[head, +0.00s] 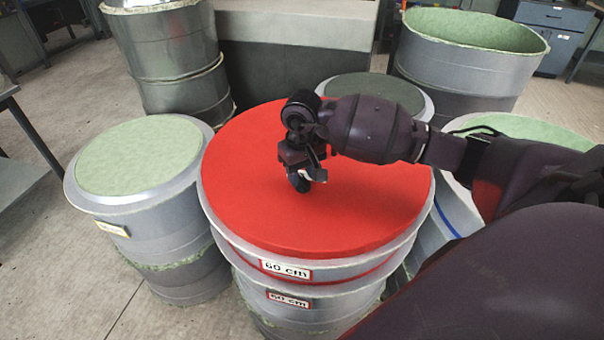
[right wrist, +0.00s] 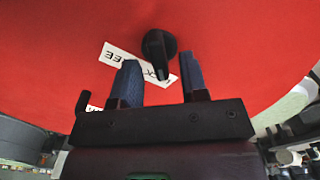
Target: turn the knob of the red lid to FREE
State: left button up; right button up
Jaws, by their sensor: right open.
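The red lid (head: 250,215) lies flat on top of the central grey drum, marked 60 cm. My right gripper (head: 309,179) is over the middle of the lid, pointing down. In the right wrist view the black knob (right wrist: 158,46) stands on the red surface. My right gripper (right wrist: 159,62) is open, with one blue finger on each side of the knob's narrow end and visible gaps. A white label (right wrist: 118,54) lies beside the knob, upside down in this view. The letters EE and CK show; the knob and a finger cover the rest. My left gripper is not in view.
A drum with a pale green top (head: 140,158) stands close on the left. A grey-topped drum (head: 376,93) and a larger open drum (head: 470,60) stand behind. My right arm crosses the right side. Bare floor (head: 40,260) lies at the left.

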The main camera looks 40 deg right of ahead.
jog(key=shift+f, duration=0.35)
jog(key=c, duration=0.7)
grip_shut()
